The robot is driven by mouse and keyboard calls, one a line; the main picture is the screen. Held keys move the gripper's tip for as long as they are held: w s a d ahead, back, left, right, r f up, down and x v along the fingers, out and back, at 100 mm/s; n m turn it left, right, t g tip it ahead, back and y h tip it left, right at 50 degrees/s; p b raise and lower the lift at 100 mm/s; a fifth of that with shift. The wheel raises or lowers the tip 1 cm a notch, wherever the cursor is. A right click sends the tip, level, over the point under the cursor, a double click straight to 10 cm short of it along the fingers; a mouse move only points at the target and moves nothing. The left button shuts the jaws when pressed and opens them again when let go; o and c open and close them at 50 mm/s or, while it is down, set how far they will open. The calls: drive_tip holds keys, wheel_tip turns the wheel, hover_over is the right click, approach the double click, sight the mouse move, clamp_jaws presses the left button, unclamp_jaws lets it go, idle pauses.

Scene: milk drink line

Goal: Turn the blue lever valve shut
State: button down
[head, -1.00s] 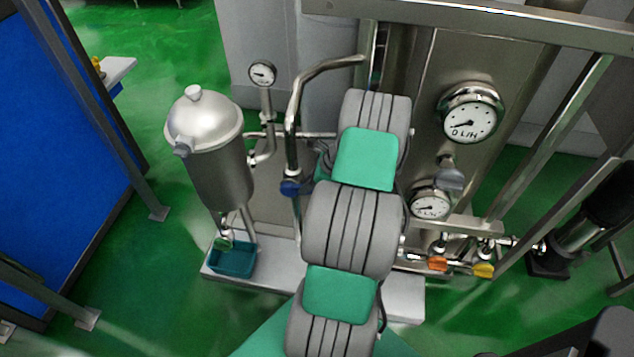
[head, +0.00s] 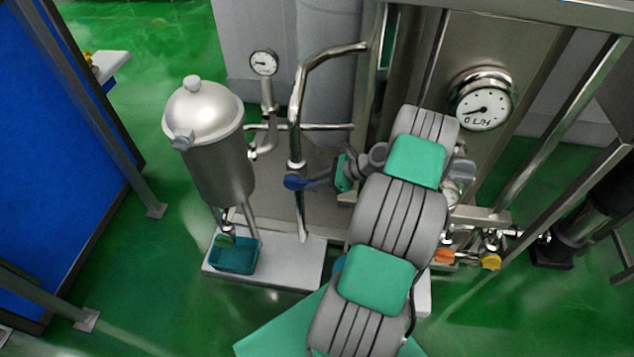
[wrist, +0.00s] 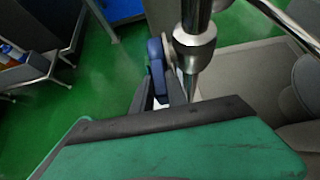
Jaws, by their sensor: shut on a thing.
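The blue lever valve (head: 293,182) sits on the upright steel pipe, left of my arm in the head view. In the wrist view its blue handle (wrist: 156,60) stands up beside the pipe's round steel fitting. My gripper (head: 318,182) reaches the lever from the right, with its dark fingers at the handle. In the wrist view the gripper (wrist: 158,92) has its fingers close around the lower part of the handle, shut on it. The lever's far side and pivot are partly hidden, so its exact angle is hard to tell.
A lidded steel vessel (head: 217,140) and a small gauge (head: 264,63) stand left of the pipe. A teal tray (head: 234,256) lies below the vessel. A larger dial (head: 483,100) is on the panel at right. Orange (head: 445,256) and yellow (head: 490,262) handles sit low at right.

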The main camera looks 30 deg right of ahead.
drive_tip(key=c, duration=1.3)
unclamp_jaws()
drive_tip(key=v, duration=0.7)
drive_tip(key=shift+s+d+r, duration=0.15)
drive_tip(key=shift+s+d, duration=0.05)
drive_tip(key=shift+d, duration=0.1)
